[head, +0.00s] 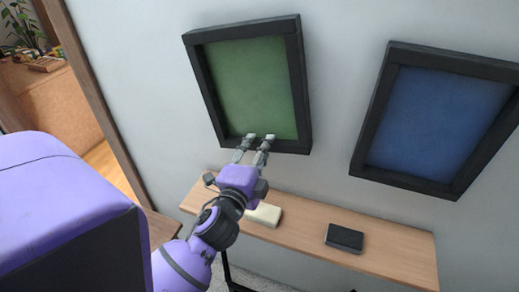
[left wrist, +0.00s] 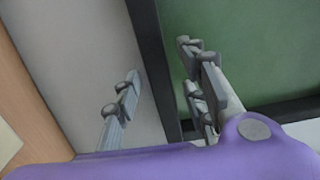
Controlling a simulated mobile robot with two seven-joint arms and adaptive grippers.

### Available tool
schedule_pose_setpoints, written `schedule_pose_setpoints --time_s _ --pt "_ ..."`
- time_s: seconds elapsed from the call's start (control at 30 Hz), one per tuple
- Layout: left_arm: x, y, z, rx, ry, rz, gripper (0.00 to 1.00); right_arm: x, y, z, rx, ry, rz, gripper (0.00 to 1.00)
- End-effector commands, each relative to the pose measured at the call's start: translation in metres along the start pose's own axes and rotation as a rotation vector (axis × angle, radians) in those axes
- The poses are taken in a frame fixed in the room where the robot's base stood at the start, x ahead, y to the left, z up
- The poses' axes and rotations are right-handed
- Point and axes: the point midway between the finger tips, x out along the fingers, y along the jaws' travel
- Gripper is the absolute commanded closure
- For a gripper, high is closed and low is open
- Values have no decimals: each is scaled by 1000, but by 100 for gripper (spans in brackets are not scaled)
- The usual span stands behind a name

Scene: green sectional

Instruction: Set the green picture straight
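The green picture (head: 250,82) hangs on the grey wall in a black frame. Its top edge rises to the right, while the blue picture's top edge and the shelf slope down to the right, so it looks tilted against them. I cannot tell whether either finger touches the frame. My right gripper is not in view.
A blue picture (head: 430,122) in a black frame hangs to the right. Below is a narrow wooden shelf (head: 300,222) with a cream block (head: 263,214) and a dark box (head: 345,238). The wall between the pictures is bare. A wooden door frame (head: 95,85) stands at left.

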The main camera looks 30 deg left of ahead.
Motion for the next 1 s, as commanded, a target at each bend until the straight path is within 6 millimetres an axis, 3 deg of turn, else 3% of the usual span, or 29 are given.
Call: schedule_pose_setpoints --time_s 0.33,0.63,0.87,1.0 --pt "5 1 0 0 -1 2 62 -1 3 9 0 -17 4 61" --pt "4 1 0 -1 0 2 100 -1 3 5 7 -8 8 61" --pt "4 1 0 -1 0 1 100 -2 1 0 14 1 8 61" --pt "5 -1 15 50 -2 1 100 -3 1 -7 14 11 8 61"
